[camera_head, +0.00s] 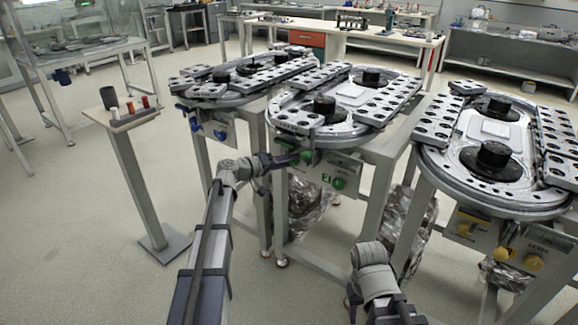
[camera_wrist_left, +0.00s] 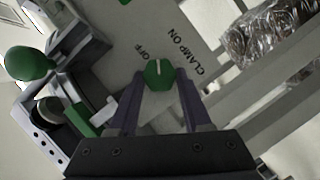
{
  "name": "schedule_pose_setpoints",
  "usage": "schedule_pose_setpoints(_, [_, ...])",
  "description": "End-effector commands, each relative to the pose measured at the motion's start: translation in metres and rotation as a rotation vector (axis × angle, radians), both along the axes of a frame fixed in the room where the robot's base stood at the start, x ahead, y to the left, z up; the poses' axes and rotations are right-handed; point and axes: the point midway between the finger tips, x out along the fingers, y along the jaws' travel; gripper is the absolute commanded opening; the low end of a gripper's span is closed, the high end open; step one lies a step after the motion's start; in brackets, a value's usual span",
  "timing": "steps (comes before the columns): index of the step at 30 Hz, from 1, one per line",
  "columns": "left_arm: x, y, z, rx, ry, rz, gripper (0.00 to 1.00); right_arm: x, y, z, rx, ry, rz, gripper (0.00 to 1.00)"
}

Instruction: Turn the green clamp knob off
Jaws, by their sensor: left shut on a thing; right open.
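The green clamp knob (camera_wrist_left: 158,73) sits on a grey panel (camera_wrist_left: 205,30) in the left wrist view, beside the words OFF and CLAMP ON. Its pale pointer line points upward in the picture, between the two labels. My left gripper (camera_wrist_left: 158,88) is shut on the knob, one dark finger at each side. In the head view my left gripper (camera_head: 297,159) is at the front of the middle ring track (camera_head: 330,128) and largely hides the knob. My right arm (camera_head: 374,270) is folded at the bottom; I cannot make out its gripper.
Another green knob (camera_head: 338,184) is on the middle station's panel. Ring tracks with blue (camera_head: 220,135) and yellow (camera_head: 533,262) knobs stand either side. A small stand (camera_head: 150,170) is left; floor between is open.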

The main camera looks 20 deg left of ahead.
Motion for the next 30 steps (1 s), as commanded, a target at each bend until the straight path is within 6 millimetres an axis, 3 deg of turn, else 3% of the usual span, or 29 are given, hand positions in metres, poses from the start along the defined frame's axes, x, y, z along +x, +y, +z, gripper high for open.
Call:
schedule_pose_setpoints(15, [0.000, 0.002, -0.008, -0.399, 0.148, -0.001, 0.00, 0.001, -0.001, -0.040, -0.007, -0.002, 0.002, 0.50])
schedule_pose_setpoints(30, [0.000, 0.001, -0.007, -0.556, 0.206, -0.001, 0.00, 0.001, -0.002, -0.053, -0.009, -0.003, 0.004, 0.50])
